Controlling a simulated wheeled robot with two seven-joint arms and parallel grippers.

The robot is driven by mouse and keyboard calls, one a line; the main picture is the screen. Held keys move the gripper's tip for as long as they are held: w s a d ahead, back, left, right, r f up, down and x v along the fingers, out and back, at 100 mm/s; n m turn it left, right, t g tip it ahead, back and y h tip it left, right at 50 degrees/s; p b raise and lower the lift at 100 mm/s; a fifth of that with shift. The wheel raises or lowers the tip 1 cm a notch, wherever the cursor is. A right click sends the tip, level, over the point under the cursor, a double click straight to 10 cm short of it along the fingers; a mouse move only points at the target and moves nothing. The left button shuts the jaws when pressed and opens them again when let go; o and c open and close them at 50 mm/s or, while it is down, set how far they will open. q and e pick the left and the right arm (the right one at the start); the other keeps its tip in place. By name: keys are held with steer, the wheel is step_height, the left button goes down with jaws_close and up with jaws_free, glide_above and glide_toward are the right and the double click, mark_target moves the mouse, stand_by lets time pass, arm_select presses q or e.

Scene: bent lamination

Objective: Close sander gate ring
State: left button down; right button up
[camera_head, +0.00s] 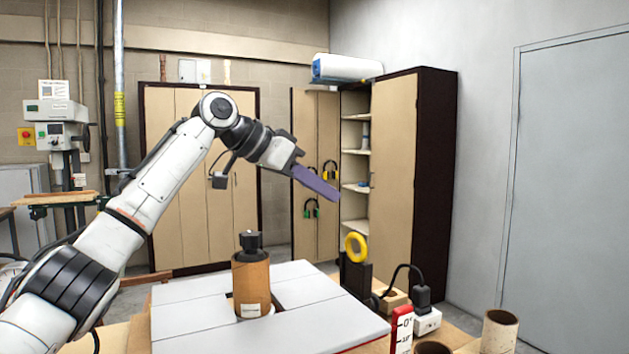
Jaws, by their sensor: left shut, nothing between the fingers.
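A yellow ring (355,247) stands upright on top of a dark block or plate (355,275) at the right edge of the sander's pale table (190,318). The sander's brown drum (251,283) with a black knob on top rises from the middle of that table. My left gripper (330,192) is shut and empty, its purple fingers pointing down to the right. It is in the air above the yellow ring and a little left of it in the picture, clearly apart from it. The lower part of the dark plate is partly hidden. My right gripper is not in view.
A white power box (427,321) with a black plug and cable sits right of the sander. A red and white scale (401,330) stands at the table's front right corner, near cardboard tubes (498,331). Tall cabinets (400,170) stand behind. The air around the ring looks clear.

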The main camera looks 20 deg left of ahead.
arm_select(q)
steer(key=w+d+f, duration=0.2)
steer(key=w+f, duration=0.2)
steer(key=f, duration=0.2)
steer(key=shift+d+f+p, duration=0.3)
steer(key=shift+d+p, duration=0.05)
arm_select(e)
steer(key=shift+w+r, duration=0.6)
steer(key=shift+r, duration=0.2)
